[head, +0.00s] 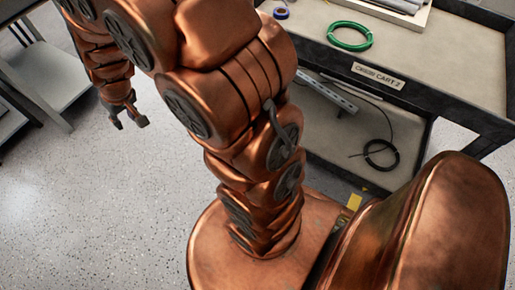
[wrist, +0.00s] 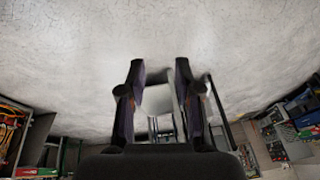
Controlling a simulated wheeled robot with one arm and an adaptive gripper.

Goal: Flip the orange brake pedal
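A small yellow-orange piece (head: 354,202) shows low beside the cart, just behind my copper base in the head view. It may be the brake pedal; most of it is hidden, and I cannot tell its position. My gripper (head: 125,112) hangs over open floor at the upper left of the head view, well away from that piece. In the wrist view my gripper (wrist: 160,85) has its two dark fingers apart with nothing held between them. No orange pedal shows in the wrist view.
A grey table (head: 50,75) stands at the left. Speckled floor (head: 100,220) is clear.

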